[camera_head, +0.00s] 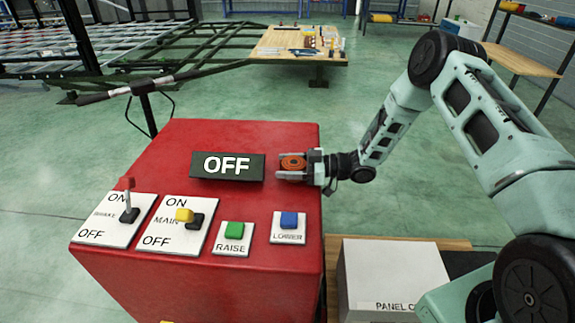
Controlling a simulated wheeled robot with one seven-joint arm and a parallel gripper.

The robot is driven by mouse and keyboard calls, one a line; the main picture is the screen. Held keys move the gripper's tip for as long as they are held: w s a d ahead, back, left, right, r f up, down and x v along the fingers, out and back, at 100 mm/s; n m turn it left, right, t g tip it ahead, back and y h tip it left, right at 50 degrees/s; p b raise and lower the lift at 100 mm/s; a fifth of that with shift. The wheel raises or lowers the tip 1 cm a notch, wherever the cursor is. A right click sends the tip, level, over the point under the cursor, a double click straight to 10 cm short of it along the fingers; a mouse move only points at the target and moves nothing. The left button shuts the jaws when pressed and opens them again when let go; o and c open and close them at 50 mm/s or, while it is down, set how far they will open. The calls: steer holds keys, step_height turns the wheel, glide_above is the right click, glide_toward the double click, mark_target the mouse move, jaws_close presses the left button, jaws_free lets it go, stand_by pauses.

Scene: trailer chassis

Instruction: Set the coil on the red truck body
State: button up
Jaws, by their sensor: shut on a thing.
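The coil (292,163) is a small round orange-brown ring. My gripper (290,166) is shut on it, with one pale finger on its far side and one on its near side. The coil is over the right part of the top of the red truck body (285,200), a large red box in the middle. I cannot tell whether the coil touches the red surface or is a little above it. My arm reaches in from the right.
On the red top are a dark OFF sign (227,166), a brake lever (129,205), a yellow main switch (186,216), a green raise button (235,231) and a blue lower button (289,220). A white box (390,268) stands at the right. A wooden table (290,48) with tools is behind.

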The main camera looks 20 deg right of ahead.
steer(key=o, duration=1.1)
steer(key=shift+f, duration=0.1)
steer(key=shift+r, duration=0.3)
steer(key=b+v, duration=0.1)
steer(key=v, duration=1.1)
steer(key=shift+b, duration=0.4)
steer(key=shift+w+f, duration=0.1)
